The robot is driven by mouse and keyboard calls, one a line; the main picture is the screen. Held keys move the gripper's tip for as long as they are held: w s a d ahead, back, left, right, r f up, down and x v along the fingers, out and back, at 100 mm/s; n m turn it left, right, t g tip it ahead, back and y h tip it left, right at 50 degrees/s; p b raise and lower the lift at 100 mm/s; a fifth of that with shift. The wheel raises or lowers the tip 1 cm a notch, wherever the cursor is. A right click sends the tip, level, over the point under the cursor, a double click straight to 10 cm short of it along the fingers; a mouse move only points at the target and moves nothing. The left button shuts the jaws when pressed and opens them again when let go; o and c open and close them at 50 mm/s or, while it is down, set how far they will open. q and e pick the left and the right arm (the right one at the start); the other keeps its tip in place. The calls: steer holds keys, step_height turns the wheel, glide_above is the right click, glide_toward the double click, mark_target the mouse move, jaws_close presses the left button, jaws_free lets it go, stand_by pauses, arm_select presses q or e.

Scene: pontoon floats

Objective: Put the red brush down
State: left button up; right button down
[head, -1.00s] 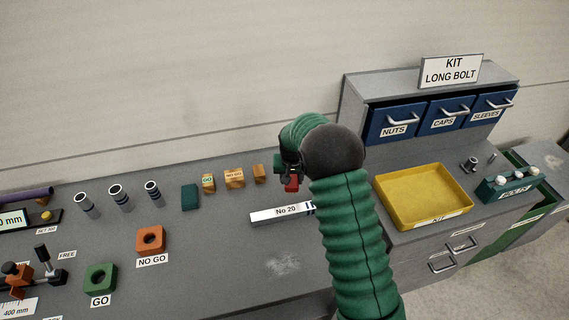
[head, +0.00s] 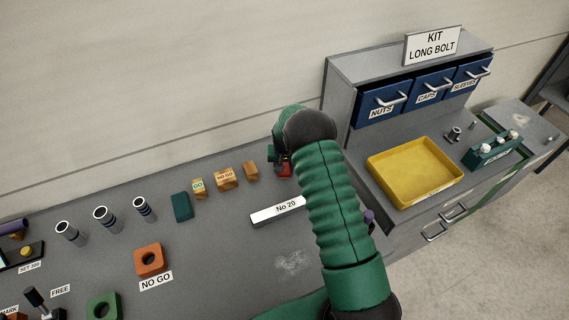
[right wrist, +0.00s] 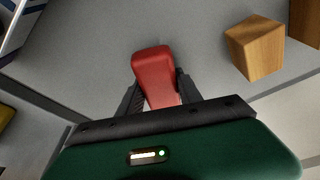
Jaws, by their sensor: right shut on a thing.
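The red brush (right wrist: 153,68) is between the two dark fingers of my right gripper (right wrist: 157,88) in the right wrist view, and the gripper is shut on it. In the head view a small red part of the brush (head: 285,171) shows below my right gripper (head: 280,160), by the back of the grey bench (head: 225,240). The brush is at or just above the bench top; I cannot tell whether it touches. My green arm hides part of the bench. My left gripper is not in view.
A wooden block (head: 251,170) stands just left of the brush and also shows in the right wrist view (right wrist: 254,48). The "No 20" bar (head: 278,211) lies in front. A yellow tray (head: 372,164) and blue drawers (head: 380,107) are to the right.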

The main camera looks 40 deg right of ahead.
steer(key=shift+s+a+r, duration=0.1)
steer(key=shift+s+a, duration=0.1)
steer(key=shift+a, duration=0.05)
steer(key=c, duration=0.8)
jaws_free()
steer(key=shift+s+d+f, duration=0.1)
steer(key=shift+d+f, duration=0.1)
steer(key=shift+d, duration=0.15)
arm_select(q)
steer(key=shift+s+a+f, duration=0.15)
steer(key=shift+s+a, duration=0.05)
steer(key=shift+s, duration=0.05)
arm_select(e)
steer(key=shift+a, duration=0.1)
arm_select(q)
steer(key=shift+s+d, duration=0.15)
arm_select(e)
steer(key=shift+s, duration=0.1)
